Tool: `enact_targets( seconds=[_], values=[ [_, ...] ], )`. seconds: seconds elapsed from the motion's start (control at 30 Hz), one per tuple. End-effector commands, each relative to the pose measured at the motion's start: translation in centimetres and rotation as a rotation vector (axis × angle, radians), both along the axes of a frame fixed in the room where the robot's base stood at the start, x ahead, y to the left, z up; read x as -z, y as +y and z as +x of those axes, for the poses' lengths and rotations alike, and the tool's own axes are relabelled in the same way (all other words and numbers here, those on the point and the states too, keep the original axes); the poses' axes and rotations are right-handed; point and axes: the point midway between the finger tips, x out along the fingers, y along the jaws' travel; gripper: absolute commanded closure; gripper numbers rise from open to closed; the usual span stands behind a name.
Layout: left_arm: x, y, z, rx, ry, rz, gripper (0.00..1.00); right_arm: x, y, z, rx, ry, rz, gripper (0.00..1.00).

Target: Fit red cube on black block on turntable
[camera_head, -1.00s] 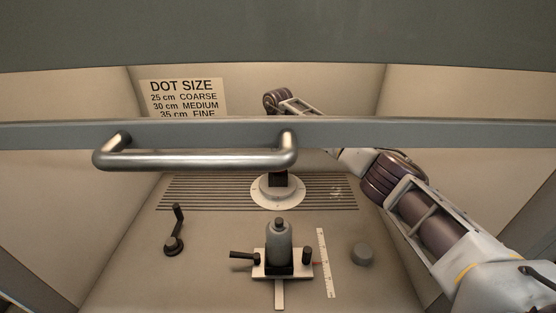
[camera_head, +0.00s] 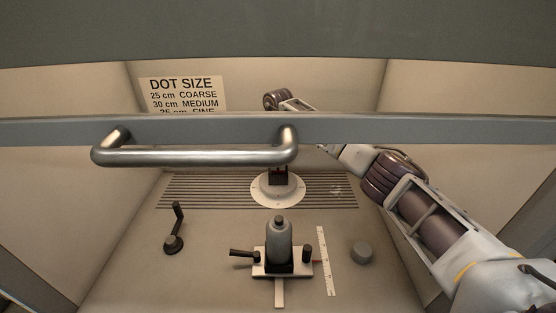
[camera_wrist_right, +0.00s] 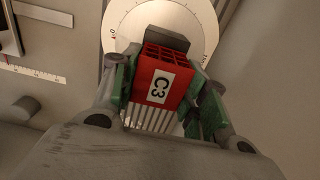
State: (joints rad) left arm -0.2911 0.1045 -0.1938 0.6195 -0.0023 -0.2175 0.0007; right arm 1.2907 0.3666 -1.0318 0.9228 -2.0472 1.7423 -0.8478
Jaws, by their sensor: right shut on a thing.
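In the right wrist view my right gripper (camera_wrist_right: 165,80) is shut on the red cube (camera_wrist_right: 174,64), its green-padded fingers on either side. The cube has an open grid face and a white label reading C3. The black block (camera_wrist_right: 166,38) shows just beyond the cube, over the white graduated turntable disc (camera_wrist_right: 122,18); whether they touch is unclear. My left gripper is not in view.
Nearer stand a grey bottle on a white stage (camera_head: 279,245), a crank (camera_head: 174,230), a ruler (camera_head: 326,262) and a grey knob (camera_head: 361,252).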

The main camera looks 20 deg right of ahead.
Motion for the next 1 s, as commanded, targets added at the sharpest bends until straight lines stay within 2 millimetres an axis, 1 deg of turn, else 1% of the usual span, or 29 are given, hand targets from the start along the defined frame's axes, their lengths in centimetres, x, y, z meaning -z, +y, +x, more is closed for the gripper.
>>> enact_targets(
  seconds=[0.87,0.9,1.0],
  values=[
    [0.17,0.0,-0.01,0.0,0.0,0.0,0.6,0.51,0.0,0.01,0.0,0.0,0.0,0.77],
    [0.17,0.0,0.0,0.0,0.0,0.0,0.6,0.51,0.0,0.01,0.0,0.0,0.0,0.51],
    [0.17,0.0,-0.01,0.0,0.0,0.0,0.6,0.51,0.0,0.01,0.0,0.0,0.0,0.38]
  ],
)
